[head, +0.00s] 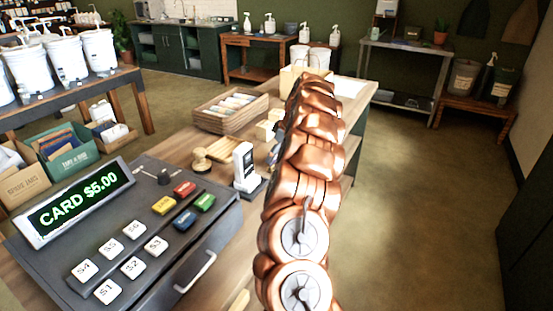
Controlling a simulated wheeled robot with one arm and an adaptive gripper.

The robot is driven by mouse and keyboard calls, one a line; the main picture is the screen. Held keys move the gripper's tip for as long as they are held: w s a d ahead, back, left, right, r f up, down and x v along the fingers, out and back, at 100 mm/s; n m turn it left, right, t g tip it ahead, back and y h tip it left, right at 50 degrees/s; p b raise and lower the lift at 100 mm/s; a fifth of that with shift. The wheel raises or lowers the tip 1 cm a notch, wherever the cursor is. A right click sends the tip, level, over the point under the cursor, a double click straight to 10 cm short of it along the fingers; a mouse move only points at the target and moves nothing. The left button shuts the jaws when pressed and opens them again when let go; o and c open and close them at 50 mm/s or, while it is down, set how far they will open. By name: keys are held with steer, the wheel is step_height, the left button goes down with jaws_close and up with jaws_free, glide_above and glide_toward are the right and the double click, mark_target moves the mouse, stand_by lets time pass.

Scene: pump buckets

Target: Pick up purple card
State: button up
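I cannot make out a purple card in the head view. A wooden tray (222,124) on the counter holds several pale and coloured packets, too small to tell apart. A dark register (150,215) at the lower left has a lit display (78,203) reading "CARD $5.00". My copper arm reaches up the middle of the picture, over the counter's right side, and hides part of the counter. No gripper fingers can be made out, so I cannot see what they hold.
A white card reader (244,165) and a wooden stamp (201,160) stand between register and tray. Small wooden blocks (264,130) sit beside my arm. White buckets (66,57) stand on a table at left. The floor (420,210) at right is clear.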

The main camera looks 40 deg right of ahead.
steer(key=shift+r, duration=0.1)
steer(key=shift+r, duration=1.55)
steer(key=shift+s+r, duration=0.1)
steer(key=s+a+b, duration=0.6)
steer(key=s+a+r+b, duration=0.1)
steer(key=s+a+b, duration=0.2)
steer(key=shift+s+a, duration=0.1)
steer(key=shift+s, duration=0.3)
steer(key=s+a+r+p, duration=0.2)
steer(key=s+r+p, duration=0.1)
steer(key=r+p, duration=0.5)
steer(key=p, duration=0.3)
steer(key=shift+s+a+r, duration=0.2)
steer(key=shift+s+r, duration=0.1)
steer(key=shift+r, duration=0.1)
steer(key=shift+w+f, duration=0.1)
